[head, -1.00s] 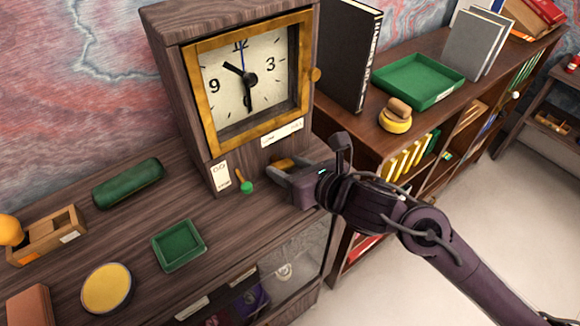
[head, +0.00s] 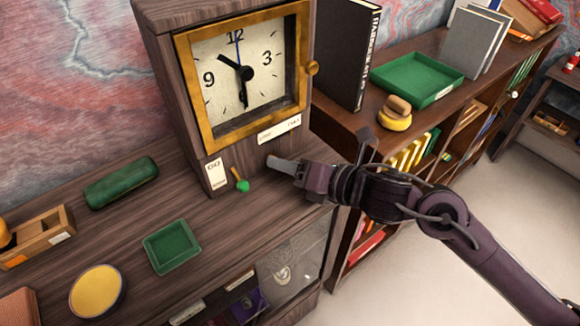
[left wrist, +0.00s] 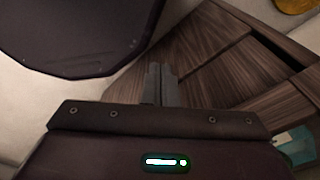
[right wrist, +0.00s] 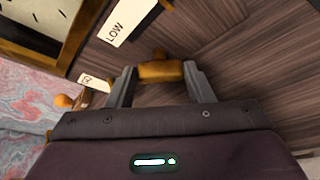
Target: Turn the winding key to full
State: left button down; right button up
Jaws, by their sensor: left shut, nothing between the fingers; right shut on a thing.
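The wooden clock (head: 180,95) with a brass-framed dial stands on the dark wooden cabinet. My right gripper (head: 272,162) is at the lower right of the clock's front, and in the head view it hides the winding key. In the right wrist view the brass winding key (right wrist: 160,72) sits crosswise between the fingertips of my right gripper (right wrist: 158,76), which is shut on it. The left wrist view shows my left gripper (left wrist: 161,72) shut and empty, with its fingertips together above wooden surfaces.
A small lever with a green knob (head: 243,185) sticks out left of my right gripper. White labels (head: 279,131) are on the clock front. A green tray (head: 172,247), a yellow round tin (head: 97,291) and a green case (head: 121,183) lie on the cabinet top.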

dwell(0.4)
jog(key=o, duration=1)
